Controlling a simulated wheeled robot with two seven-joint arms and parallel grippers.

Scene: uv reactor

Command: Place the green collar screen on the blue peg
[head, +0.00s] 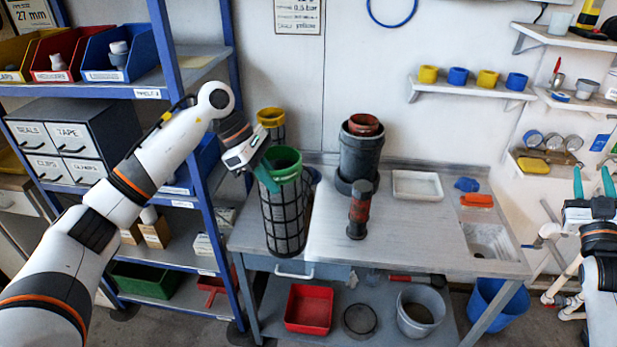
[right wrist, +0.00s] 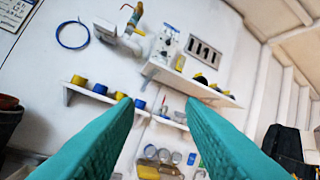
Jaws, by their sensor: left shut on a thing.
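The green collar screen, a black mesh cylinder (head: 284,218) with a green collar (head: 284,160), is upright at the left end of the bench in the head view. My left gripper (head: 268,174) is shut on its collar at the left side. I cannot tell whether its bottom touches the bench. I cannot clearly make out a blue peg; a small blue thing (head: 314,177) shows partly hidden behind the screen. My right gripper (head: 594,182) is open and empty at the far right; its teal fingers (right wrist: 160,110) stand apart in the right wrist view.
A yellow-collared screen (head: 271,118) stands behind. A dark cylindrical vessel (head: 361,155) and a black-and-red cylinder (head: 359,212) stand on the bench (head: 420,235). A white tray (head: 417,186) lies at the back. A blue-framed shelf (head: 188,110) is close on the left.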

